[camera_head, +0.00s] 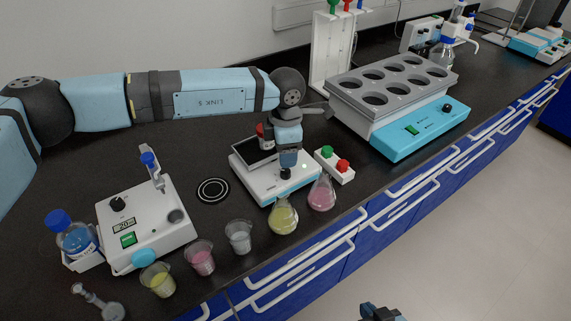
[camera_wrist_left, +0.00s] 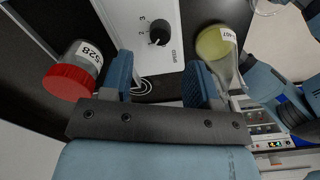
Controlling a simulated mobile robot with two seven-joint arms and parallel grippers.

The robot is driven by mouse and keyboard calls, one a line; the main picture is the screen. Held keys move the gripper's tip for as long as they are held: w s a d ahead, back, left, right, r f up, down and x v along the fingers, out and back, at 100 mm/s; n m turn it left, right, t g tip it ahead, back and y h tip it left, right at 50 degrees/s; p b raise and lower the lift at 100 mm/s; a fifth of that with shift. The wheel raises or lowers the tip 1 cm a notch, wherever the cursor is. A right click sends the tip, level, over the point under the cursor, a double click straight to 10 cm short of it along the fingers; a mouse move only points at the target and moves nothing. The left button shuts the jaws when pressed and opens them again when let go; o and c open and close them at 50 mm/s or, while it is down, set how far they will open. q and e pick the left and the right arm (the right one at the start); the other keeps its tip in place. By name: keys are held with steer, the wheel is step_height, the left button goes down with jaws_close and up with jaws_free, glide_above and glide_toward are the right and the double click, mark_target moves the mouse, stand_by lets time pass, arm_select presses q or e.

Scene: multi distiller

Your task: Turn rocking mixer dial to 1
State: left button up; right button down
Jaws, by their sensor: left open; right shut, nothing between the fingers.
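The rocking mixer (camera_head: 272,192) is a white box with a dark tray on top, in the middle of the bench in the head view. Its black dial (camera_wrist_left: 160,32) is on the white panel marked SPEED in the left wrist view, with 2 and 3 readable beside it. Its exact setting is unclear. In the head view, my left gripper (camera_head: 287,165) points down over the dial. In the left wrist view, its open blue fingers (camera_wrist_left: 160,82) straddle the dial's line, with the dial apart from them. My right gripper (camera_head: 382,313) is shut and empty at the bottom edge.
A yellow flask (camera_head: 283,217) and a pink flask (camera_head: 322,194) stand close in front of the mixer. A red-capped bottle (camera_wrist_left: 72,72) is beside the left finger. A button box (camera_head: 335,165) and a water bath (camera_head: 395,115) stand to the right.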

mark_target(285, 171)
arm_select(q)
step_height(285, 171, up, 8)
steer(key=shift+f, duration=0.2)
